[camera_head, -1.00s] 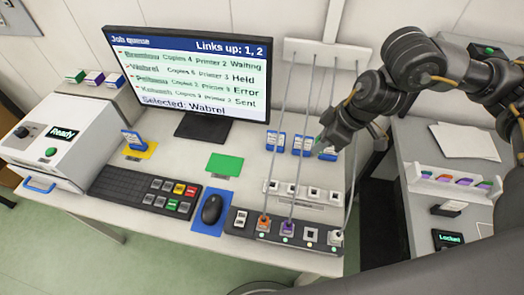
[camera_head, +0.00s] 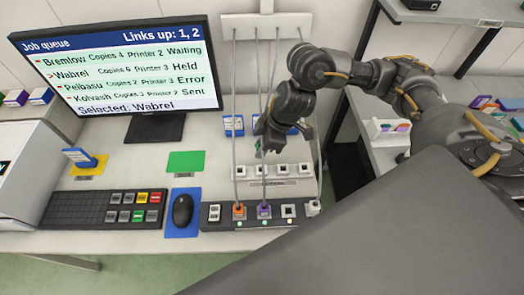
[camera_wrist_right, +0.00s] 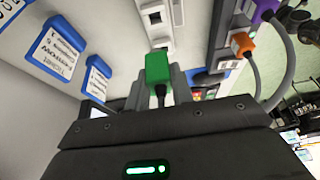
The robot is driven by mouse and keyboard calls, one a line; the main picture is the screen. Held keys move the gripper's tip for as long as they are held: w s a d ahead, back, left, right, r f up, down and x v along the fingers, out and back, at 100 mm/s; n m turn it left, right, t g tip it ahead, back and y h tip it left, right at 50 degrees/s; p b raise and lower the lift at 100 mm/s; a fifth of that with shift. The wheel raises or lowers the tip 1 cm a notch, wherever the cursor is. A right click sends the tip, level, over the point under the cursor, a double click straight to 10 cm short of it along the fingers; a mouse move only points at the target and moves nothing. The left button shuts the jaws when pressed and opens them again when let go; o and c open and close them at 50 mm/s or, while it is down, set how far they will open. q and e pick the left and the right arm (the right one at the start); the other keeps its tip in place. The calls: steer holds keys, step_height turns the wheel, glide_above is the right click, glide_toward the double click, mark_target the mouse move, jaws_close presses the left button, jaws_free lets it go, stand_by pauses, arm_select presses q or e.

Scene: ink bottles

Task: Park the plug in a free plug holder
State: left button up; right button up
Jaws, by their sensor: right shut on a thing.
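My right gripper (camera_head: 260,145) is shut on a green plug, which shows clearly between the fingers in the right wrist view (camera_wrist_right: 157,68). In the head view the plug is mostly hidden by the gripper. The gripper is just behind the left half of the white plug holder strip (camera_head: 275,182), whose several square holes look empty. In the right wrist view the strip (camera_wrist_right: 154,35) is just beyond the plug; I cannot tell the gap. My left gripper is not in view.
In front of the strip, a dark socket panel (camera_head: 226,214) holds an orange plug (camera_head: 239,210) and a purple plug (camera_head: 264,211), with an empty socket beside them. Grey cables hang down to the panel. A monitor (camera_head: 120,75) is at left.

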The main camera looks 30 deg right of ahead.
steer(key=shift+s+f, duration=0.15)
steer(key=shift+f, duration=0.5)
steer(key=shift+f, duration=0.1)
step_height(320, 180, down, 5)
steer(key=b, duration=0.6)
steer(key=shift+r, duration=0.2)
steer(key=shift+f, duration=0.35)
steer(key=shift+p, duration=0.95)
steer(key=shift+f, duration=0.75)
stand_by(1.6)
steer(key=shift+f+p, duration=0.1)
steer(key=shift+p, duration=0.5)
